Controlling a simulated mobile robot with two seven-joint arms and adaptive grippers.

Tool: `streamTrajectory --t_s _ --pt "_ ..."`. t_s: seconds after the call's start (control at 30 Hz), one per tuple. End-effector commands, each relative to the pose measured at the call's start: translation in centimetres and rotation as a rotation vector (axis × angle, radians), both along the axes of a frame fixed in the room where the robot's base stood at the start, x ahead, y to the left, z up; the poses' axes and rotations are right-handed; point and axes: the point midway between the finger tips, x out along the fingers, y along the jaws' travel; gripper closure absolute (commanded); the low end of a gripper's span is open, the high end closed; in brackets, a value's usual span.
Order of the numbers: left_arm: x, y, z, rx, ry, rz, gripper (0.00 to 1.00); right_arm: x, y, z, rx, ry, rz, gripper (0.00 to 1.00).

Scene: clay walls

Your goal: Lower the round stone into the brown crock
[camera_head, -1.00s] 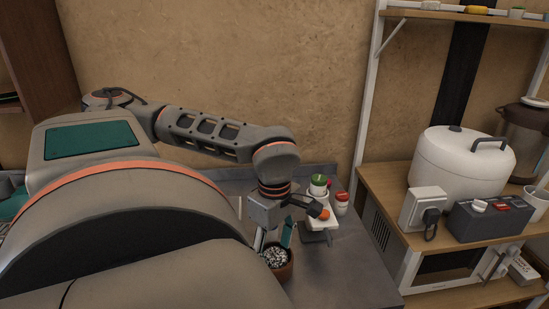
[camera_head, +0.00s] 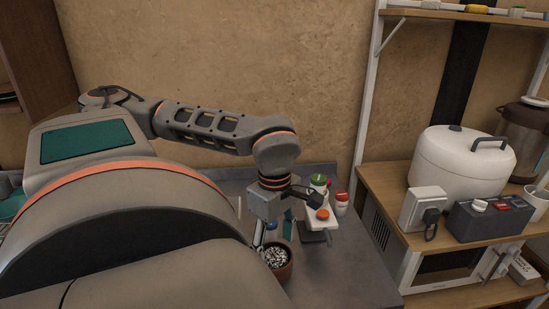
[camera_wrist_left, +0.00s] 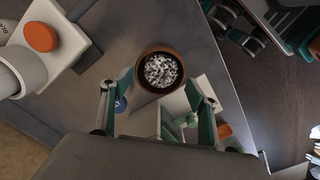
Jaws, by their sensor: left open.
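The brown crock (camera_head: 286,271) stands on the grey counter near its front edge. The round stone (camera_head: 275,257), speckled black and white, is inside the crock's mouth and fills most of it. In the left wrist view the crock's rim (camera_wrist_left: 139,72) surrounds the stone (camera_wrist_left: 161,70). My left gripper (camera_head: 277,231) is above the crock, pointing down. In the left wrist view its fingers (camera_wrist_left: 157,108) are wide apart with nothing between them, clear of the stone. Dark and teal parts at that view's top right may be my right gripper; its jaws are unclear.
A white unit with an orange button (camera_head: 322,214) stands just right of the gripper, with green-topped (camera_head: 319,180) and red-topped (camera_head: 342,197) items behind. A shelf at right holds a white cooker (camera_head: 462,165). The counter right of the crock is clear.

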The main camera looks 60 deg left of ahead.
Motion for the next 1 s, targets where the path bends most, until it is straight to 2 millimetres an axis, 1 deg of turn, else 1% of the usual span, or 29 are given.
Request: streamTrajectory --t_s 0.03,0.3,0.4,0.5,0.7,1.0 --pt "0.1 0.0 0.9 0.001 -0.004 0.000 0.40 0.0 0.0 0.0 0.000 0.000 0.000 1.00" --pt "0.1 0.0 5.9 0.000 -0.003 -0.001 0.40 0.0 0.0 0.0 0.000 0.000 0.000 1.00" --pt "0.0 -0.1 7.6 0.000 -0.003 -0.001 0.40 0.0 0.0 0.0 0.000 0.000 0.000 1.00" --pt "0.1 -0.1 8.8 0.000 -0.003 -0.002 0.40 0.0 0.0 0.0 0.000 0.000 0.000 1.00" --pt "0.0 -0.1 10.2 0.000 -0.002 -0.004 0.40 0.0 0.0 0.0 0.000 0.000 0.000 1.00" --pt "0.0 -0.1 10.4 -0.001 -0.001 -0.003 0.40 0.0 0.0 0.0 0.000 0.000 0.000 1.00"
